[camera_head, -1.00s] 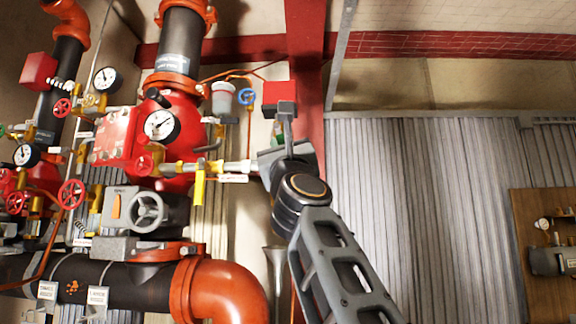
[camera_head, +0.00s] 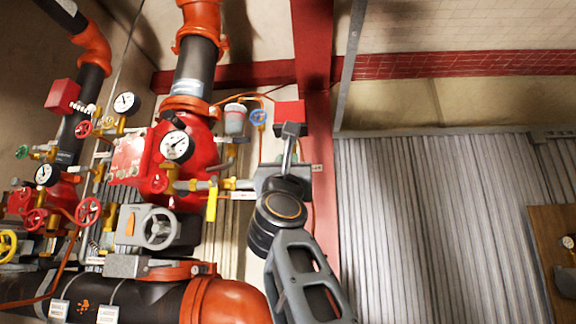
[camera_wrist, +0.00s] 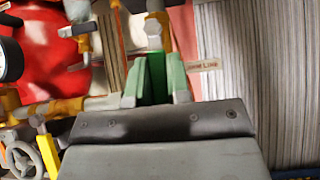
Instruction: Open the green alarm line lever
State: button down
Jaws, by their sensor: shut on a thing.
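The green alarm line lever (camera_wrist: 156,77) shows in the wrist view, upright between my gripper's two fingers. My gripper (camera_wrist: 155,90) is shut on it, with one finger on each side. A small label reading "Alarm Line" (camera_wrist: 203,65) is just right of the lever. In the head view my gripper (camera_head: 276,168) is at the right end of the small brass pipework, and the wrist hides most of the lever.
A red box (camera_head: 290,116) is just above my gripper. A yellow lever (camera_head: 211,204), a gauge (camera_head: 176,146) and a grey handwheel (camera_head: 160,229) are to the left. Corrugated wall panel (camera_head: 430,220) is to the right, with open room before it.

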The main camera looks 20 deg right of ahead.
jog(key=shift+s+r, duration=0.1)
jog(key=shift+r, duration=0.05)
jog(key=c, duration=1.1)
grip_release()
jog(key=shift+b+v, duration=4.8)
jog(key=shift+v, duration=2.15)
